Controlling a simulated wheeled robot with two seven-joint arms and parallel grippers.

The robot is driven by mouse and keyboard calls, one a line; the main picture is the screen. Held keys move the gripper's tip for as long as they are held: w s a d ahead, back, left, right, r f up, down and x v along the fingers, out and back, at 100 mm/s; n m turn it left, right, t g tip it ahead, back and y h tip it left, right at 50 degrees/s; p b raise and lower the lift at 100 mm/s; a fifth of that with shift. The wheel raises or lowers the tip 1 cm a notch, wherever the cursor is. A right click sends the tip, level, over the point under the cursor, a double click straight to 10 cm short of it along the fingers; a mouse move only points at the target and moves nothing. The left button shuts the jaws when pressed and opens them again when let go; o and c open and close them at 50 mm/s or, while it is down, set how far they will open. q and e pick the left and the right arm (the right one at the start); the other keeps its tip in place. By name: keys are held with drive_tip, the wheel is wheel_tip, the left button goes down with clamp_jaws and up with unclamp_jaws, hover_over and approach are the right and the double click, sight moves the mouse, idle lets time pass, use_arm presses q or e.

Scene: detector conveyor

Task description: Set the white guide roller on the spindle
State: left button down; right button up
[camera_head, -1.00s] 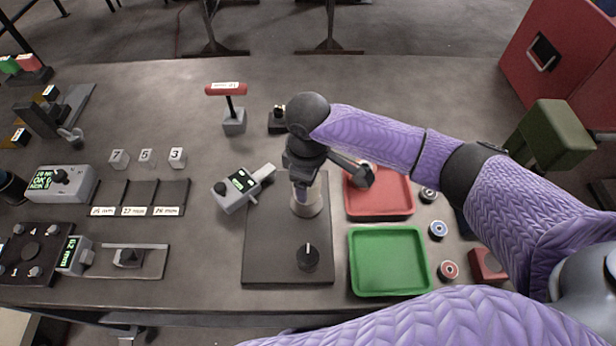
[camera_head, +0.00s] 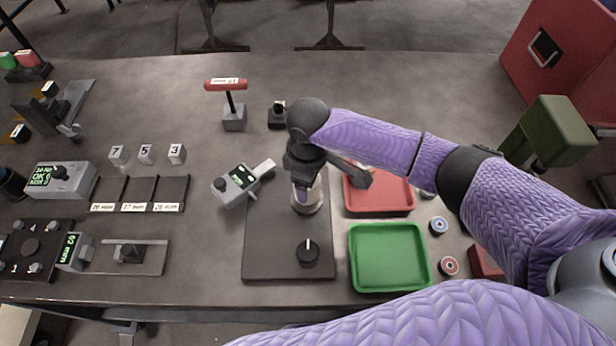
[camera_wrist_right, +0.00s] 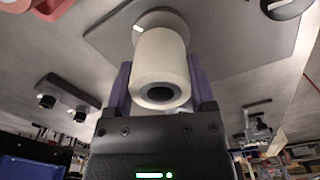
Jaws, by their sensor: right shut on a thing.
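My right gripper (camera_head: 305,188) points down over the dark base plate (camera_head: 262,262), shut on the white guide roller (camera_head: 311,207). In the right wrist view the roller (camera_wrist_right: 160,60) stands between the purple fingers, with its dark bore facing the camera. Its far end is at a pale round disc (camera_wrist_right: 163,17) on the plate. The spindle is hidden, so I cannot tell whether the roller is around it or above it. A black knob (camera_head: 308,252) with a white mark sits nearer on the plate. My left gripper is not in view.
A red tray (camera_head: 379,209) and a green tray (camera_head: 390,286) lie right of the plate. A grey meter (camera_head: 236,187) stands close on its left, and a red-handled tool (camera_head: 228,86) stands behind. Small rollers (camera_head: 438,226) lie right of the trays.

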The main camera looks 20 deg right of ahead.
drive_tip(key=shift+f, duration=0.25)
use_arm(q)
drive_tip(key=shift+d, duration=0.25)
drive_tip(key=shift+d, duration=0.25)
use_arm(e)
drive_tip(key=shift+f, duration=0.15)
drive_tip(key=shift+f, duration=0.25)
drive_tip(key=o, duration=1.3)
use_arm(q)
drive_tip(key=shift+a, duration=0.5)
use_arm(e)
drive_tip(key=shift+o, duration=0.2)
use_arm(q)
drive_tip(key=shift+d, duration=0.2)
